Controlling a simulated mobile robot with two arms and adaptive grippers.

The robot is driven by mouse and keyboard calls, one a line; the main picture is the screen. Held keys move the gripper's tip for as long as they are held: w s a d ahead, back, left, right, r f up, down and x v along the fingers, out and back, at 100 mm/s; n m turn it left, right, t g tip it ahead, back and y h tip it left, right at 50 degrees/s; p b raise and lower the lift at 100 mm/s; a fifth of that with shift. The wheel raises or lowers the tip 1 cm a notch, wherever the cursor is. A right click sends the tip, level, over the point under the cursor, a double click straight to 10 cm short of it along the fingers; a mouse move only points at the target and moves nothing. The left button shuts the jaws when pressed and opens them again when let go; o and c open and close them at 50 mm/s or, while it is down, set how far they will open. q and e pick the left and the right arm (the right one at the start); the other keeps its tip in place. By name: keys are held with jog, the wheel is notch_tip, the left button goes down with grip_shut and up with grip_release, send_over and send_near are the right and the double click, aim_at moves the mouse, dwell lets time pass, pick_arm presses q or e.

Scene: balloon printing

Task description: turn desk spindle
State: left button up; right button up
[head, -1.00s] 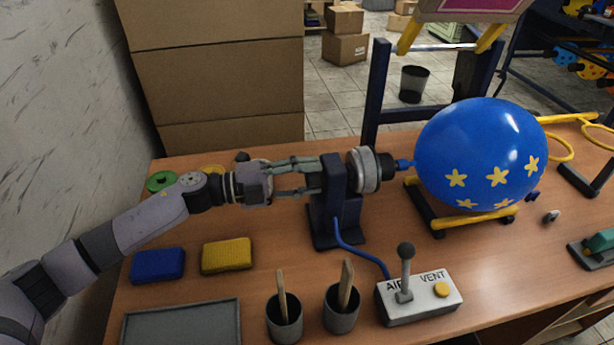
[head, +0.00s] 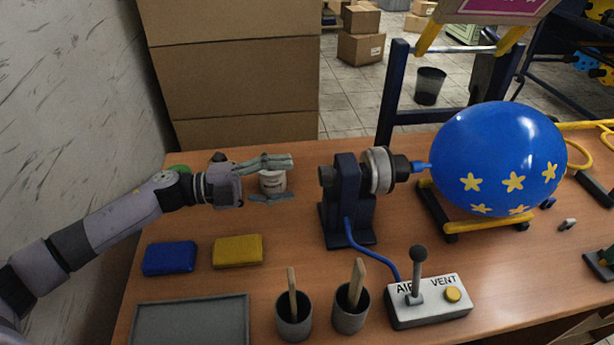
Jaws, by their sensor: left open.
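The desk spindle (head: 345,205) is a dark blue upright stand on the wooden table, with a grey ring and a black nozzle on its right side. A blue balloon (head: 492,150) with yellow stars sits at the nozzle, above a cradle (head: 487,225) with yellow rollers. My left gripper (head: 280,178) is open and empty to the left of the spindle, apart from its dark knob end. A white cup-like jar shows between and behind its fingers. My right gripper is not in view.
An air/vent control box (head: 428,300) with a lever stands in front. Two cups (head: 293,322) with sticks, a blue pad (head: 169,258), a yellow pad (head: 238,251) and a grey tray (head: 190,322) lie at the front left. Cardboard boxes (head: 235,75) stand behind.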

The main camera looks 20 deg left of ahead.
pick_arm(q)
jog(key=shift+v, duration=1.95)
